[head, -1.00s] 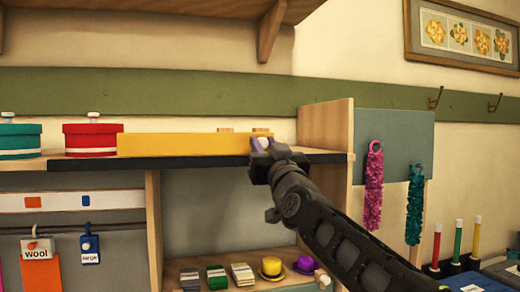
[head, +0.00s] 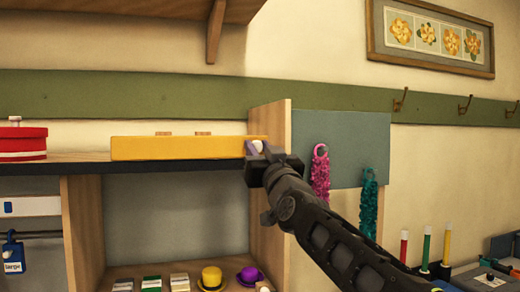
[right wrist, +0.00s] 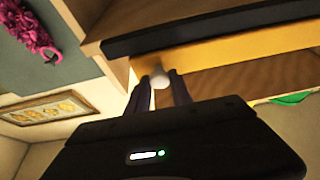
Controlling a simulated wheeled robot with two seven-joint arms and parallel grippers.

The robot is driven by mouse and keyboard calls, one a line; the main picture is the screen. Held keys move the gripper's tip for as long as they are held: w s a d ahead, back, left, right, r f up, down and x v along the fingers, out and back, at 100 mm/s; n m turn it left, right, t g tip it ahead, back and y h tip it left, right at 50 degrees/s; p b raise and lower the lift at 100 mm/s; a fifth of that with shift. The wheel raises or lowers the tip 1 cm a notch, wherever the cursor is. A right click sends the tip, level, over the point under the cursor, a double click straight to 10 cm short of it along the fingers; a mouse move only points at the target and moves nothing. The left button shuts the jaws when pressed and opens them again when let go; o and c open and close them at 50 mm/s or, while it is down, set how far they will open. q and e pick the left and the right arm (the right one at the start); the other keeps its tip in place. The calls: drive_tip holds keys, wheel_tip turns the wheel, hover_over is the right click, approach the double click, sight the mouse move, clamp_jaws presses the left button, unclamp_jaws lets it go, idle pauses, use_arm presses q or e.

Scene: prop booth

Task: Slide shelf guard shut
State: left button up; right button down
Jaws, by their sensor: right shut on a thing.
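The shelf guard (head: 180,148) is a long yellow bar standing along the front edge of the shelf (head: 60,165). Its right end reaches the wooden side panel (head: 270,125). A white knob (head: 256,146) sits near its right end. My right gripper (head: 261,152) is shut on this knob. In the right wrist view the fingers (right wrist: 160,93) close around the knob (right wrist: 160,76), with the yellow guard (right wrist: 220,52) behind it. The fingers partly hide the guard's right end in the head view. My left gripper is not in view.
A red round box (head: 22,143) stands on the shelf at left, with a clear gap before the guard. Small hats (head: 211,278) and folded stacks sit on the lower shelf. Pink (head: 320,175) and teal (head: 368,205) garlands hang close to my right arm.

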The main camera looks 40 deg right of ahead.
drive_tip(key=shift+s+d, duration=0.1)
drive_tip(key=shift+d, duration=0.05)
drive_tip(key=c, duration=1.2)
unclamp_jaws()
drive_tip(key=shift+d+h, duration=0.15)
drive_tip(key=shift+h, duration=0.15)
drive_tip(key=shift+o, duration=0.2)
drive_tip(key=shift+s+f, duration=0.1)
drive_tip(key=shift+s+a+f+b, duration=0.15)
drive_tip(key=shift+s+a+b, duration=0.05)
drive_tip(key=shift+b, duration=0.1)
drive_tip(key=b+v, duration=0.3)
drive_tip(key=v, duration=0.4)
